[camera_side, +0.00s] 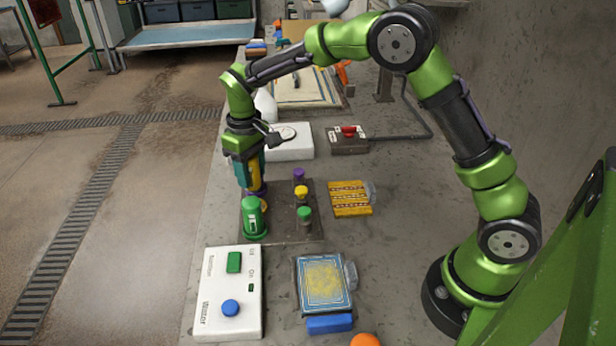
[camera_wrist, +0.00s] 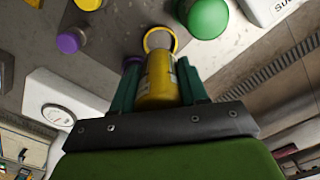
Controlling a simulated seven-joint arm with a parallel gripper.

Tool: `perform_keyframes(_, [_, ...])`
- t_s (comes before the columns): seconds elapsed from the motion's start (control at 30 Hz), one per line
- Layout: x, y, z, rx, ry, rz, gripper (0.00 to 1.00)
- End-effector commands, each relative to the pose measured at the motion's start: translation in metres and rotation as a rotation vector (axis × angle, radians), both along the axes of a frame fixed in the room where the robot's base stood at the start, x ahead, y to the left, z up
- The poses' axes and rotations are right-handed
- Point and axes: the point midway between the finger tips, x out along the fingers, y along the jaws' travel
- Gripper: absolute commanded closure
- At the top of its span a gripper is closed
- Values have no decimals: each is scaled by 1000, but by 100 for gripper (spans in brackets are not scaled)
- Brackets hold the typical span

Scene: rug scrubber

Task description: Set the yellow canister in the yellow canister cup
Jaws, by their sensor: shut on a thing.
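My gripper (camera_side: 250,180) is shut on the yellow canister (camera_wrist: 160,80), which sits between its two dark green fingers (camera_wrist: 158,88) in the wrist view. The canister's far end points at a yellow-rimmed cup (camera_wrist: 160,38) and overlaps the lower edge of its rim. The cup's grey inside shows beyond the canister, so it looks close to the cup, but I cannot tell whether it touches. In the side view the gripper hides most of the canister and the cup.
A large green canister (camera_side: 254,218) stands just in front of my gripper, close beside the cup. Purple (camera_side: 299,174), yellow (camera_side: 301,191) and green (camera_side: 304,213) knobs stand to the right on a dark plate (camera_side: 285,234). A white button box (camera_side: 246,292) lies nearer the camera.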

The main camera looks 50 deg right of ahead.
Motion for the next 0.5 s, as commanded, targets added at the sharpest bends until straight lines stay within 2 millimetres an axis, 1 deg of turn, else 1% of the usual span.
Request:
perform_keyframes(0.3, [-1, 0, -32, 0, 2, 1, 88])
perform_keyframes(0.5, [0, 0, -47, 1, 1, 1, 88])
